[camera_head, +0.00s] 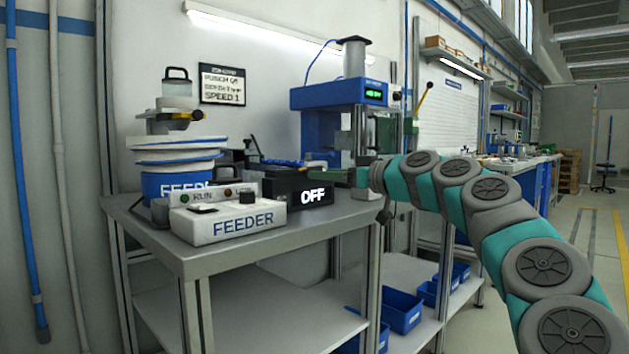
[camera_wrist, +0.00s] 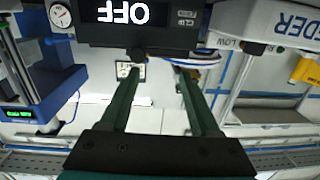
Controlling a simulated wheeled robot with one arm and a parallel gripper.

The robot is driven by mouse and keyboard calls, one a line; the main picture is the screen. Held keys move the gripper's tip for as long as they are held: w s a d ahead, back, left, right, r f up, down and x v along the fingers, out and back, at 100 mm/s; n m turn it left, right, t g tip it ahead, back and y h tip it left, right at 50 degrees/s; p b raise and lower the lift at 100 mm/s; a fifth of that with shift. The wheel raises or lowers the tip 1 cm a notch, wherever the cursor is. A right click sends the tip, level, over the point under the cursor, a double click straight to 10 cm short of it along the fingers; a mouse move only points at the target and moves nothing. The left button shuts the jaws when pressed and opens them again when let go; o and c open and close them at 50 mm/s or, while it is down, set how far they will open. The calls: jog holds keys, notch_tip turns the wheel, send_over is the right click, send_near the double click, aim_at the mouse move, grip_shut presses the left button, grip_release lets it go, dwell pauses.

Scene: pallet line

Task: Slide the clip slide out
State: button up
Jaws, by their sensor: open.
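A black box (camera_wrist: 160,22) with a lit OFF display fills the top of the wrist view, which is upside down. In the head view the same box (camera_head: 297,190) sits on the steel bench beside the blue press. I cannot make out the clip slide with certainty; small dark parts lie along the box's edge by my fingertips. My gripper (camera_wrist: 158,66) is open, its two green fingers apart and reaching to the edge of the box. In the head view my gripper (camera_head: 322,168) is over the right end of the box. I cannot tell whether the fingers touch anything.
A white FEEDER control box (camera_head: 228,217) and a blue bowl feeder (camera_head: 177,165) stand left of the black box. The blue press (camera_head: 329,122) with a green display rises behind my gripper. Blue bins (camera_head: 402,310) sit on the lower shelf. The floor at right is open.

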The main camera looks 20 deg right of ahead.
aim_at(293, 173)
jog(key=d, duration=0.3)
jog(key=shift+w+d+f+m+t+h, duration=0.2)
jog(key=shift+w+m+t+h, duration=0.1)
jog(key=shift+w+t, duration=0.1)
jog(key=shift+x, duration=3.85)
jog(key=shift+a, duration=0.1)
jog(key=shift+c, duration=0.3)
grip_shut()
